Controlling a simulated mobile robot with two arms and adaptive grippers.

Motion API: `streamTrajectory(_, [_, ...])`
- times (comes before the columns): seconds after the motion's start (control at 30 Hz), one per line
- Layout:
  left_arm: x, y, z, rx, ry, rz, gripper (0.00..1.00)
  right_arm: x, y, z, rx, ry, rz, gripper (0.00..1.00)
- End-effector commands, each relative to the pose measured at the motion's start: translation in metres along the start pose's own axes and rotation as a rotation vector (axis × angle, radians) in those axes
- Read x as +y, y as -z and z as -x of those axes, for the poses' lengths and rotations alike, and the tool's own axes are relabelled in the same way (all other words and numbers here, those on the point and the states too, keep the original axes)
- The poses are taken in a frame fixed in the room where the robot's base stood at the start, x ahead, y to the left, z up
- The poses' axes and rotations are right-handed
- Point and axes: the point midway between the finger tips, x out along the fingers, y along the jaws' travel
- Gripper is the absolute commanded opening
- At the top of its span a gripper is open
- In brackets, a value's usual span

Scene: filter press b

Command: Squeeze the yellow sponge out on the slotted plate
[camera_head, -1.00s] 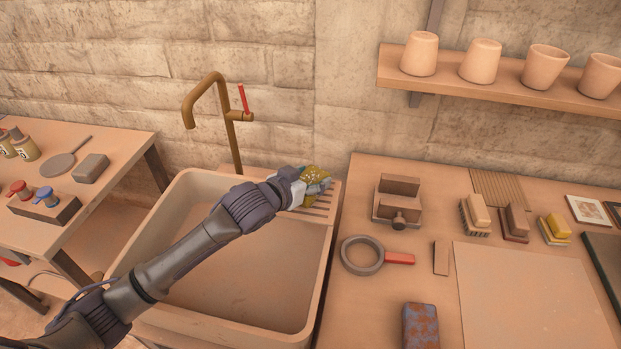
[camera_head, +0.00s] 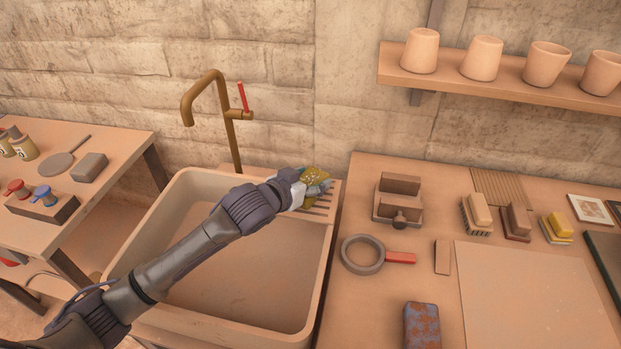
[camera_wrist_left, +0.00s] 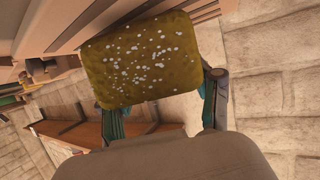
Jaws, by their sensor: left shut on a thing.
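The yellow sponge (camera_head: 314,174) is a dull yellow block with pale specks on its face. It also fills the upper middle of the left wrist view (camera_wrist_left: 143,62). My left gripper (camera_head: 311,184) is shut on it, with a finger at either side of the sponge in the wrist view. The slotted plate (camera_head: 322,207) lies at the back right corner of the sink, and the gripper with the sponge is over it. I cannot tell whether the sponge touches the plate. The gripper hides part of the plate. My right gripper is not in view.
The sink basin (camera_head: 186,318) lies under my left arm. A brass tap (camera_head: 236,140) with a red lever stands behind it. The table on the right holds a magnifier-like ring (camera_head: 363,254), several brushes and a board (camera_head: 530,300). A shelf (camera_head: 500,75) with cups hangs above.

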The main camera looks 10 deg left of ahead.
Motion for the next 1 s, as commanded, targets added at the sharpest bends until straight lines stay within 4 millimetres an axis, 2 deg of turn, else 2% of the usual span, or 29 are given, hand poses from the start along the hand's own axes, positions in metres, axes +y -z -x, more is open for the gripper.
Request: streamTrajectory(1.0, [0.0,-0.012,-0.005,-0.002,0.0,0.001,0.37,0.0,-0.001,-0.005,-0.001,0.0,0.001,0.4])
